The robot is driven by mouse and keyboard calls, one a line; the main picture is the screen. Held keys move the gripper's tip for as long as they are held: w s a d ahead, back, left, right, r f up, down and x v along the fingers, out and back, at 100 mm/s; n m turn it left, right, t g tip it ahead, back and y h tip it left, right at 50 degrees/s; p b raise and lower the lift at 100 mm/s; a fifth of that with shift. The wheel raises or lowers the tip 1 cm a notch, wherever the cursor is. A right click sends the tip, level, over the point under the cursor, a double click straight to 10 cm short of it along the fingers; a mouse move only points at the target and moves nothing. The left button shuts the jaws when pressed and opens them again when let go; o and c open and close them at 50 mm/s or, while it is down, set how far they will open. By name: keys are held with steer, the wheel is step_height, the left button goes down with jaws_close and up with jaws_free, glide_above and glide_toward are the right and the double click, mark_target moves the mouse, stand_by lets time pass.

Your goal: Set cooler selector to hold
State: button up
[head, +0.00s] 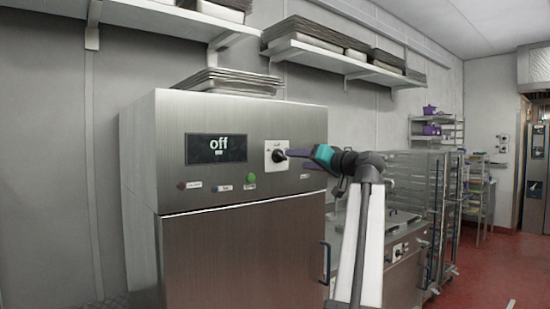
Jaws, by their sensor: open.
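The cooler (240,250) is a tall stainless steel cabinet in the middle of the head view. Its dark display (216,148) reads "off", with a small mark below the word. The selector (278,156) is a black rotary knob on a white square plate, right of the display; its position marks are too small to read. My gripper (297,159), teal with dark purple fingers, is open just right of the knob. One fingertip overlaps the plate's right side in the picture; I cannot tell whether it touches the knob.
Trays (228,82) lie on top of the cooler, under a wall shelf (180,20). Steel equipment (405,265) and racks stand at right. Red floor (490,275) is open there.

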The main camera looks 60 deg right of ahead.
mark_target(282, 158)
steer(key=shift+x, duration=3.75)
steer(key=shift+w, duration=0.15)
steer(key=shift+w+d, duration=0.15)
steer(key=shift+w, duration=0.15)
steer(key=shift+w, duration=0.1)
